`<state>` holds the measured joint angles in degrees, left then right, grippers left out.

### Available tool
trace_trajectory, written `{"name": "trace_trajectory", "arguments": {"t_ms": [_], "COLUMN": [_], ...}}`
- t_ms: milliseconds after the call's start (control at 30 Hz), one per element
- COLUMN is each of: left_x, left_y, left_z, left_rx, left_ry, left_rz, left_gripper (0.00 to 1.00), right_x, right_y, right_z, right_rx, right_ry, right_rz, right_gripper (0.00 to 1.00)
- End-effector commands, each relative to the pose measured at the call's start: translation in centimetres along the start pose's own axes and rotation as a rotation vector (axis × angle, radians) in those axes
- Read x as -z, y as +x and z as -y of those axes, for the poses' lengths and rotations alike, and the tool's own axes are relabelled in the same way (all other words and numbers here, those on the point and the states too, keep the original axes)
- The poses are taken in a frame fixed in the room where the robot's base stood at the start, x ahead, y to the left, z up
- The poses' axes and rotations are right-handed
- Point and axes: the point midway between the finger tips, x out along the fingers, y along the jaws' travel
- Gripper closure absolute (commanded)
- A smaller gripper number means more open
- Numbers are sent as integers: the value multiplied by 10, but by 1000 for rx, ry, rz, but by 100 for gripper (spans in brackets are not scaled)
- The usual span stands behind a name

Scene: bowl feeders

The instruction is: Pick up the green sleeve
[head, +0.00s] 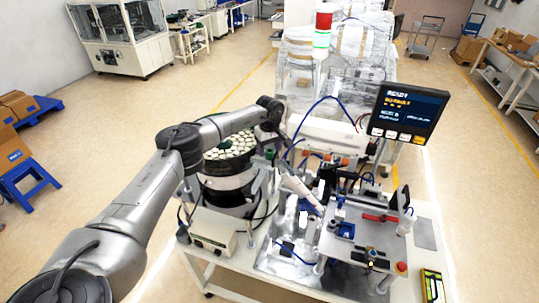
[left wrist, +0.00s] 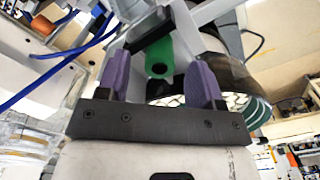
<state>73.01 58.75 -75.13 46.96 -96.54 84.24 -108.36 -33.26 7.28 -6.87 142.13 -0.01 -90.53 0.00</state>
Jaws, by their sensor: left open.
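The green sleeve (left wrist: 160,52) shows in the left wrist view as a green tube with a dark round hole facing the camera. It lies in the gap between the purple fingers of my left gripper (left wrist: 160,78), which is open. I see clear room on either side of it, and I cannot tell its exact depth relative to the fingertips. In the head view the green sleeve (head: 270,153) is a small green spot just right of the bowl. My left gripper (head: 273,138) is close above it and partly hidden by the arm. My right gripper is not in view.
The round bowl feeder (head: 215,183) with whitish parts stands just left of the gripper. A metal fixture (head: 350,235) fills the right of the bench, beside a tilted display (head: 408,112). Blue hoses (head: 300,135) loop close by the gripper.

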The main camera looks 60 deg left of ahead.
Motion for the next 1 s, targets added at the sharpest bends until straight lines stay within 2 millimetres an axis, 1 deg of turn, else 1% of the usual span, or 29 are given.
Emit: {"name": "trace_trajectory", "arguments": {"t_ms": [100, 600, 667, 1000], "left_x": [0, 0, 0, 0], "left_y": [0, 0, 0, -4], "left_z": [0, 0, 0, 0], "left_rx": [0, 0, 0, -1], "left_ry": [0, -1, -1, -1], "left_rz": [0, 0, 0, 0], "left_gripper": [39, 87, 92, 93], "right_x": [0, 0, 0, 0], "right_y": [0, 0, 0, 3], "right_z": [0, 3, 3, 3], "right_rx": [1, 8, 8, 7], "right_ry": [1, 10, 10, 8], "right_rz": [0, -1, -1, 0], "right_gripper": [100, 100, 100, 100]}}
